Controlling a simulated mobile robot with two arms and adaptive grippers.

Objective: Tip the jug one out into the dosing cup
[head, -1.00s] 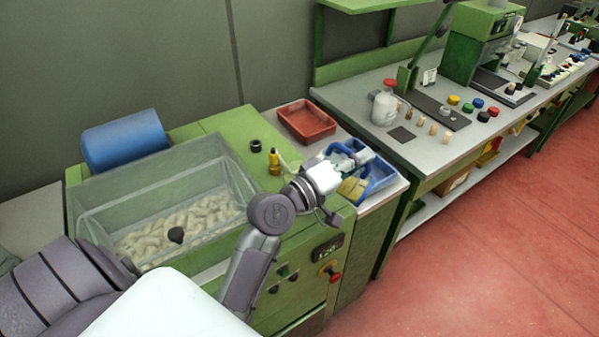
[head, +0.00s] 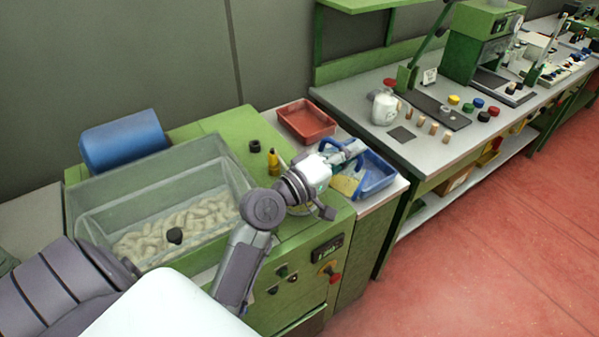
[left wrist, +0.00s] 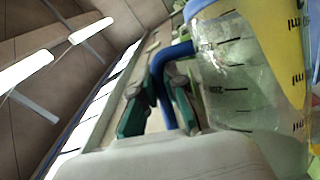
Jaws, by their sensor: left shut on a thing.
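The jug (left wrist: 235,85) is clear, with black ml marks, yellow contents and a blue handle; it fills the right of the left wrist view. My left gripper (left wrist: 158,103) is shut on that blue handle. In the head view my left gripper (head: 350,150) is over the worktop beside the green machine, at the blue crate. A yellowish shape (head: 345,184) shows below it, probably the jug, partly hidden by my wrist. A pale round rim (head: 303,209) peeks out under my wrist on the machine top; I cannot tell if it is the dosing cup. My right gripper is not in view.
The blue crate (head: 382,186) and a red tray (head: 306,121) stand on the worktop. A yellow bottle (head: 273,161) and a black ring (head: 255,146) are on the machine top, next to the clear hopper (head: 100,195) of corks. The bench at right holds a white bottle (head: 383,109).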

